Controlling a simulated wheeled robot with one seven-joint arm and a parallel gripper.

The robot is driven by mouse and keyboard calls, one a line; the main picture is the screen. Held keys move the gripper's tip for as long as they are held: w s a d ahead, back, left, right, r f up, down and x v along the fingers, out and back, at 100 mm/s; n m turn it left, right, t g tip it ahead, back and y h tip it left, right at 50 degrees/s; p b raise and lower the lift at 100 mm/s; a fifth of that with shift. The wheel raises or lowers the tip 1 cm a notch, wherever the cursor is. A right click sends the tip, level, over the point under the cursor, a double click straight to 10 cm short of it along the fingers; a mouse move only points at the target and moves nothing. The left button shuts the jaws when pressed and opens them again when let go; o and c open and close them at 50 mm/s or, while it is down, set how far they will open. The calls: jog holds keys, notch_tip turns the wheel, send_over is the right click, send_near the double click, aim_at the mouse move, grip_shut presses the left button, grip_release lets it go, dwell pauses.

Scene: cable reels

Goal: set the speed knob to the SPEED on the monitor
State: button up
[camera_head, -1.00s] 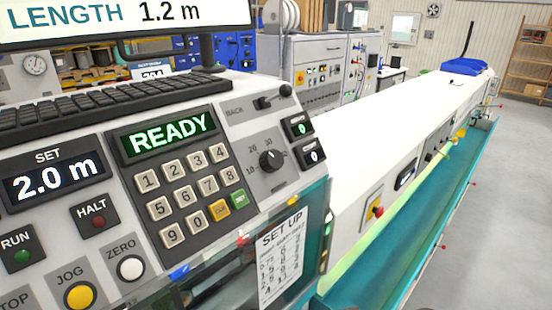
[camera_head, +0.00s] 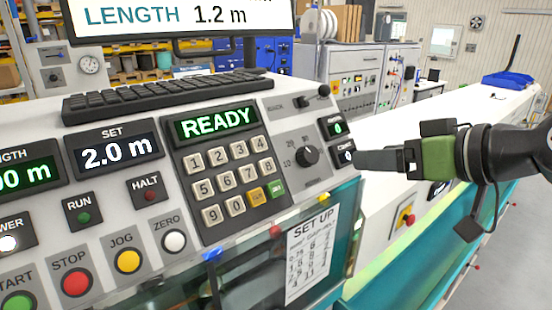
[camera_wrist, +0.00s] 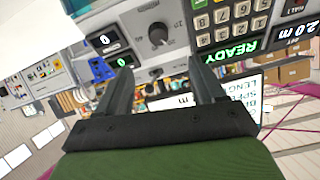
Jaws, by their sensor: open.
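The speed knob (camera_head: 307,156) is black and round, on a light grey plate with a scale at the panel's right end. It also shows in the wrist view (camera_wrist: 158,35), upside down. Its exact setting is too small to read. The monitor (camera_head: 160,18) shows LENGTH 1.2 m in the head view, with the line above cut off. In the wrist view the monitor (camera_wrist: 262,88) is upside down and partly hidden; its SPEED value is not readable. My gripper (camera_head: 358,160) is open and empty, right of the knob and apart from it. In the wrist view its fingers (camera_wrist: 160,66) point towards the knob.
A small lever switch (camera_head: 310,98) stands just above the knob. Two small counters (camera_head: 340,128) lie right of it, near my fingers. The keypad (camera_head: 228,180) and READY display (camera_head: 216,124) are left of the knob. A keyboard (camera_head: 180,92) lies behind the panel.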

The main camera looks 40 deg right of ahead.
aim_at(313, 156)
jog(key=x, duration=1)
jog(key=d+b+x, duration=0.1)
jog(key=x, duration=0.4)
jog(key=shift+w+a, duration=0.15)
jog(key=shift+w, duration=0.25)
jog(key=c, duration=1)
jog(key=shift+c, duration=0.2)
